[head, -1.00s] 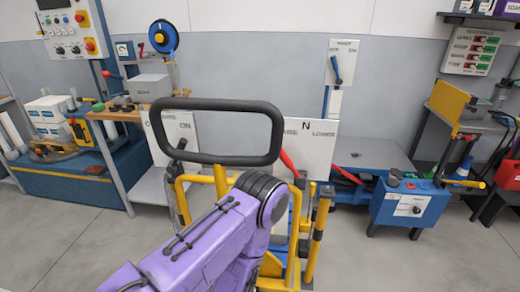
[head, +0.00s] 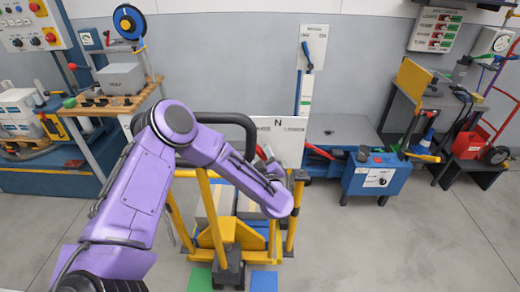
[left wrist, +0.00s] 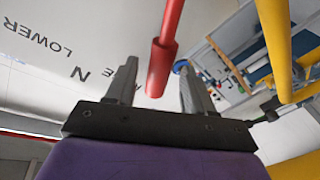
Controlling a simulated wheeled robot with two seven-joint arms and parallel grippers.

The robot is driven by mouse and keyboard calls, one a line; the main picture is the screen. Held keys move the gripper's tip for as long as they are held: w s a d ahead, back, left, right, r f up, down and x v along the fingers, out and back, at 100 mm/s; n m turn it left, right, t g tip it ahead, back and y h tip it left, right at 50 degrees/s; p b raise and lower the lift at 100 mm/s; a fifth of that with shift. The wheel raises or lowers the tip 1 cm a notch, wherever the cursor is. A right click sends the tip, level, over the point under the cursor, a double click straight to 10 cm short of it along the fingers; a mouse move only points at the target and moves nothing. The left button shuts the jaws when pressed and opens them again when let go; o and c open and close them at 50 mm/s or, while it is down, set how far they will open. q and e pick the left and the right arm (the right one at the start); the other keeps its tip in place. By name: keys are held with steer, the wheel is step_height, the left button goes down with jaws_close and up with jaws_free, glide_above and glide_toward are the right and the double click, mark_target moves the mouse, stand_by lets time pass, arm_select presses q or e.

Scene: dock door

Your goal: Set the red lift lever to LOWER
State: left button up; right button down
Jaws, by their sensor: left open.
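The red lift lever (left wrist: 165,50) shows large in the left wrist view, its thick grip end hanging between my left fingers with a gap on each side. My left gripper (left wrist: 156,75) is open around the lever's end and not closed on it. The white lever panel (left wrist: 35,85) behind reads LOWER and N, with another word mostly hidden by a finger. In the head view the panel (head: 290,152) stands behind the yellow cart, and only a bit of the red lever (head: 262,153) shows. My purple left arm hides the gripper there. My right gripper is out of view.
The yellow-posted cart (head: 228,232) with a black loop handle (head: 240,121) stands under my arm. A blue lift table (head: 350,130) with its control box (head: 378,177) is right. A workbench (head: 125,98) is left. Floor at lower right is clear.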

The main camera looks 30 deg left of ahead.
arm_select(q)
steer(key=shift+x, duration=1.05)
steer(key=shift+d, duration=0.1)
jaws_close()
